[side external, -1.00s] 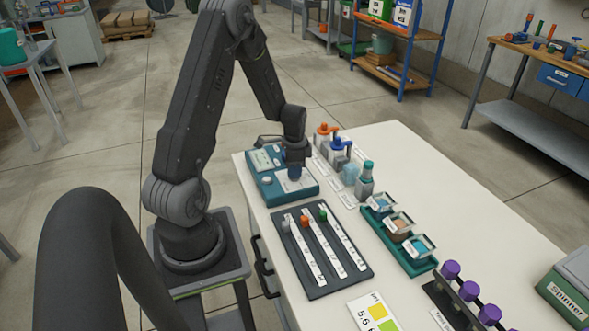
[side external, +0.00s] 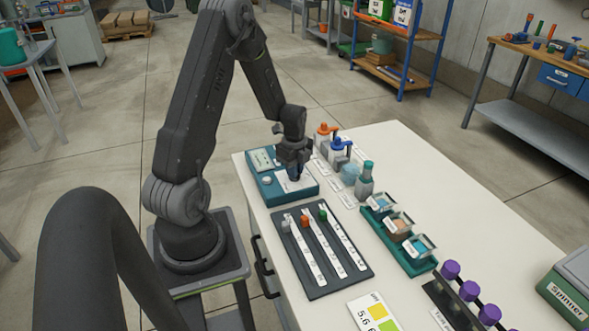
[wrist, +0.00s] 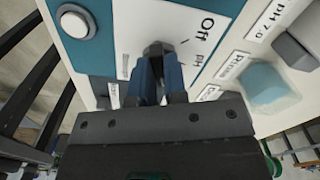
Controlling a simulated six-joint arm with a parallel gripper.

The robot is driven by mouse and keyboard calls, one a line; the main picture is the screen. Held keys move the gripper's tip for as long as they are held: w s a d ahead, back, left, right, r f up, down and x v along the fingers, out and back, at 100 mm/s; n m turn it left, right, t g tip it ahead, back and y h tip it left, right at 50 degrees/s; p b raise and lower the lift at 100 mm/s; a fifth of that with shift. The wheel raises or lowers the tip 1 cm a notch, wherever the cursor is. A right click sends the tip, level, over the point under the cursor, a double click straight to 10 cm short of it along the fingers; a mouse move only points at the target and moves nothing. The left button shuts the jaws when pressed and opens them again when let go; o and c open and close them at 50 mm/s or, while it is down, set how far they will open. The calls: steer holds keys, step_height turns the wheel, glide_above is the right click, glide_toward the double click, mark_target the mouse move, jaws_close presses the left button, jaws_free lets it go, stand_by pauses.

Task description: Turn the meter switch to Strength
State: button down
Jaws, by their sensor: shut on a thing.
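My gripper (side external: 295,176) points down onto that panel. In the wrist view, my gripper's blue fingers (wrist: 160,78) are shut on the dark switch knob (wrist: 156,48), and only its tip shows between them. "Off" and "pH" are printed on the panel (wrist: 180,15) to the right of the knob. Another label at the left is mostly hidden by the fingers, so I cannot read it. Which mark the knob points at is not clear.
A round button (wrist: 74,23) sits on the meter beside the panel. A dark slider board (side external: 318,255) lies in front, and a green tray of small dishes (side external: 400,235) is to the right.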

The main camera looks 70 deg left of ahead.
steer(key=shift+m, duration=0.6)
steer(key=c, duration=1.2)
jaws_free()
steer(key=shift+o, duration=0.2)
steer(key=shift+r, duration=0.1)
step_height(320, 180, up, 14)
steer(key=shift+f, duration=0.2)
